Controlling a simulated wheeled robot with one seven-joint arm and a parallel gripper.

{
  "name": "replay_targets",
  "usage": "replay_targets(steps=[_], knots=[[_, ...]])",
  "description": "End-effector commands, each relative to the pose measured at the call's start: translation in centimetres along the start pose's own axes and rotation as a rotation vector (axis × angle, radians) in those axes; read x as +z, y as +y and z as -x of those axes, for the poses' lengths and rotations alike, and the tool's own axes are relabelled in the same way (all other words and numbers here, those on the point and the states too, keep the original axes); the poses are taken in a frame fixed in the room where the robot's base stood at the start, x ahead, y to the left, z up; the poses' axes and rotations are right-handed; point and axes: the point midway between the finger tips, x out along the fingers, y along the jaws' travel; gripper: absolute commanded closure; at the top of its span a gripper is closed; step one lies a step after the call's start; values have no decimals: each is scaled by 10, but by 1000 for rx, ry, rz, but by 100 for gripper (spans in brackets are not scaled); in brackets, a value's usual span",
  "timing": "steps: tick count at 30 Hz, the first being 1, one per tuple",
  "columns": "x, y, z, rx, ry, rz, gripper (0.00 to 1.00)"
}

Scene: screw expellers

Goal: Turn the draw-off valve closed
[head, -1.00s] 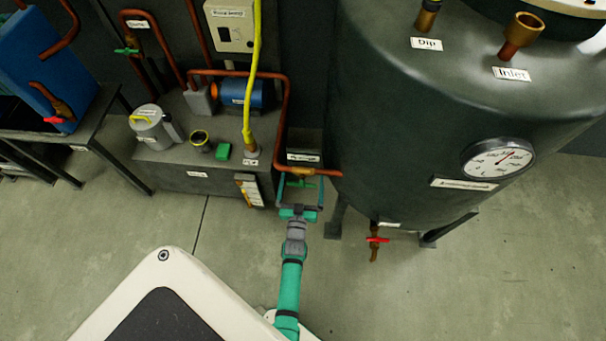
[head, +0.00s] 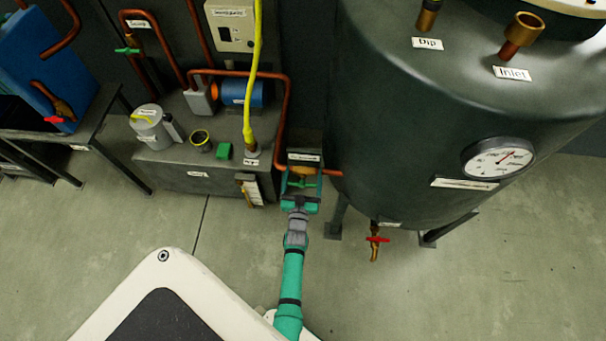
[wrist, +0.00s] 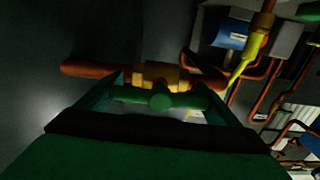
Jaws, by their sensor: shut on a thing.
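The draw-off valve (head: 303,171) is a brass body with a green bar handle (wrist: 160,101), on the copper pipe at the left of the dark tank (head: 440,120). The brass body (wrist: 163,76) also shows in the wrist view, behind the handle. My gripper (head: 302,179) reaches the valve from the front. In the wrist view its two fingers stand at either end of the handle, shut on it. The handle lies crosswise between the fingers, roughly along the pipe. The label above the valve is too blurred to read.
A red-handled tap (head: 376,239) hangs under the tank. A grey bench (head: 170,160) with a blue pump (head: 245,93) stands left of the valve. A yellow hose (head: 251,90) runs down to the bench. Floor in front is clear.

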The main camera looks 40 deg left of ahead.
Motion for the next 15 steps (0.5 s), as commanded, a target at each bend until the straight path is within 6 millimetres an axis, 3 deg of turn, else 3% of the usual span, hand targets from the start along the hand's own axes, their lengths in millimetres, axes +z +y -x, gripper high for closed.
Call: replay_targets(steps=[8,15], knots=[[0,-2,2,-2,1,-95,36],[1,-2,2,-4,0,-284,36]])
